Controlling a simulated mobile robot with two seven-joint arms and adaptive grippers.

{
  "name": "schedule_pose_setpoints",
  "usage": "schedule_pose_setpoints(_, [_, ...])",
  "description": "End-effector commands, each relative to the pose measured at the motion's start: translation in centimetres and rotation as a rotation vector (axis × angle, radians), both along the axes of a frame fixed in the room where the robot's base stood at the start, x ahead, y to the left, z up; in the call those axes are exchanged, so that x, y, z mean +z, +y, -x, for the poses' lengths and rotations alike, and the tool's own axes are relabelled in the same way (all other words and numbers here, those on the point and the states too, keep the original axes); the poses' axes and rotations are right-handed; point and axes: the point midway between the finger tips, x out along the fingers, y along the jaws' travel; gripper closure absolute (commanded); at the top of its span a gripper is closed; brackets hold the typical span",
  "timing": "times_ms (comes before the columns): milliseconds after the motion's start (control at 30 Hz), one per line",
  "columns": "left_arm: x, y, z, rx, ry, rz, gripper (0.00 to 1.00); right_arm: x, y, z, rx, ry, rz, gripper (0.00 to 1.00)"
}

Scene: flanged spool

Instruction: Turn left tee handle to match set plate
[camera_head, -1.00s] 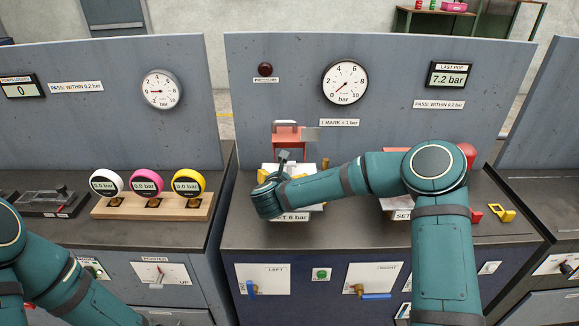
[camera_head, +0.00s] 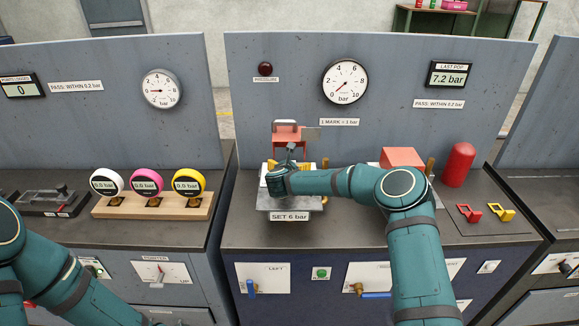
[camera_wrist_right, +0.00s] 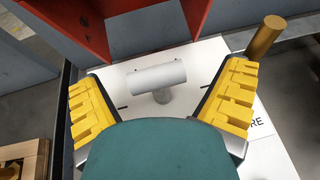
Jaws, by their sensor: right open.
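The left tee handle (camera_wrist_right: 157,78) is a pale grey crossbar on a short stem over a white plate. It lies nearly level across the right wrist view. My right gripper (camera_wrist_right: 163,95) is open, with one yellow-padded finger either side of the handle and visible gaps between. In the head view my right gripper (camera_head: 287,163) is over the left fixture and hides the handle. The set plate (camera_head: 290,216) reading "SET 6 bar" is on the fixture's front. My left arm enters at the left; its gripper is out of view.
A red bracket (camera_head: 291,143) stands behind the left fixture. A brass post (camera_wrist_right: 264,37) stands to its right. A second red block (camera_head: 402,157), a red cylinder (camera_head: 458,165), and red (camera_head: 468,213) and yellow (camera_head: 502,212) clips are right. The gauge (camera_head: 345,82) is on the back panel.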

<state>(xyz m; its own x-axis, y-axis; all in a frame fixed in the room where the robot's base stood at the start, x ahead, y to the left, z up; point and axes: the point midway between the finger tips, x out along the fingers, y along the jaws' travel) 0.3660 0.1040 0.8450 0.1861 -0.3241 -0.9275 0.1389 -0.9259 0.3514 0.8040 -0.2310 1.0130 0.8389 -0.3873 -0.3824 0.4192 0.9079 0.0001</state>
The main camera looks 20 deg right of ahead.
Motion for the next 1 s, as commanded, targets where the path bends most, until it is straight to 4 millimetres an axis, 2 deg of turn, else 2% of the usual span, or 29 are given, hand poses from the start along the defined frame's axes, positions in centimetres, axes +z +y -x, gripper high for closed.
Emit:
schedule_pose_setpoints(200, [0.0,0.0,0.0,0.000,0.000,0.000,0.46,0.0,0.0,0.0,0.001,0.000,0.000,0.04])
schedule_pose_setpoints(400, [0.0,0.0,0.0,0.000,0.000,0.000,0.46,0.0,0.0,0.0,0.000,0.000,0.000,0.70])
schedule_pose_setpoints(767, [-0.3,0.0,0.0,0.000,0.000,0.000,0.46,0.0,0.0,0.0,0.011,0.000,0.000,0.71])
schedule_pose_setpoints(1000, [-2.0,-0.1,0.0,-0.001,0.001,-0.003,0.46,-0.2,-0.2,0.0,0.101,-0.002,0.003,0.71])
